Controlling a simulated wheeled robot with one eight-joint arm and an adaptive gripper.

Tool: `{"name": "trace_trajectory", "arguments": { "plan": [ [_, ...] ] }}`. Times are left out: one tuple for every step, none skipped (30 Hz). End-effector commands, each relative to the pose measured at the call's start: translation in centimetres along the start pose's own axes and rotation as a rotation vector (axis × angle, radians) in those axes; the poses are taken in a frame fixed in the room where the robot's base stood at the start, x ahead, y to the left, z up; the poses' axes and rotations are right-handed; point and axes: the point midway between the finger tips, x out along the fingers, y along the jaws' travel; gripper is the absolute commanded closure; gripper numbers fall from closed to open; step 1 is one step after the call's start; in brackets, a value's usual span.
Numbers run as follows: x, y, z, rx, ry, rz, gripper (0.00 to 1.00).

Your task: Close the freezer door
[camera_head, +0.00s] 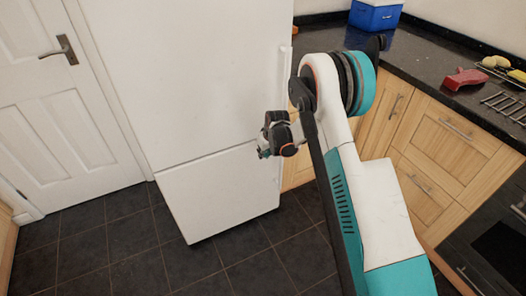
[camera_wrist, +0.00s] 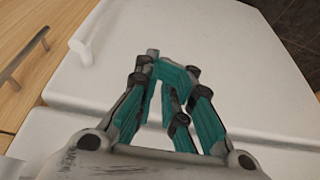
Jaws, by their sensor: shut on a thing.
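The white fridge-freezer has a tall upper door (camera_head: 190,75) and a shorter lower door, the freezer door (camera_head: 215,195). The freezer door looks nearly in line with the upper one; I cannot tell whether it is fully closed. It fills much of the wrist view (camera_wrist: 235,75), with its white handle (camera_wrist: 85,40) at the upper left, apart from my fingers. My gripper (camera_head: 264,152) is at the upper right part of this door. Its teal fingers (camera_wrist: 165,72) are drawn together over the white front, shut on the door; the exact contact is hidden.
Wooden cabinets (camera_head: 440,150) under a dark granite worktop (camera_head: 425,60) stand to the right. A blue box (camera_head: 375,16) and a red object (camera_head: 465,79) lie on the worktop. A white room door (camera_head: 60,120) is at the left. The dark tiled floor (camera_head: 110,245) in front is clear.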

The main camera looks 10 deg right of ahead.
Motion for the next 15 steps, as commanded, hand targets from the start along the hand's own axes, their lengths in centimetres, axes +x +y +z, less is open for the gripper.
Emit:
{"name": "trace_trajectory", "arguments": {
  "plan": [
    [-1.8,0.0,-0.2,0.001,0.001,0.000,1.00],
    [-2.5,0.0,-0.2,0.001,0.000,0.000,1.00],
    [-3.2,0.0,-0.2,0.001,0.000,0.000,1.00],
    [-3.9,0.0,-0.2,0.001,0.000,0.001,1.00],
    [-4.5,0.0,-0.1,0.001,-0.001,0.001,1.00],
    [-5.2,0.0,-0.1,0.001,-0.001,0.001,1.00],
    [-5.8,0.0,-0.1,0.001,-0.001,0.001,1.00],
    [-6.3,0.0,-0.1,0.001,-0.001,0.001,1.00],
    [-7.0,-0.1,-0.1,0.001,-0.001,0.001,1.00],
    [-7.4,-0.1,0.0,0.000,-0.002,0.001,1.00],
    [-7.8,-0.1,0.0,0.000,-0.002,0.001,1.00],
    [-8.3,-0.1,0.0,0.000,-0.002,0.001,1.00],
    [-8.6,-0.1,0.0,0.000,-0.002,0.001,1.00],
    [-8.9,-0.1,0.0,0.000,-0.002,0.001,1.00],
    [-9.2,-0.1,0.1,0.000,-0.002,0.001,1.00]
  ]
}}
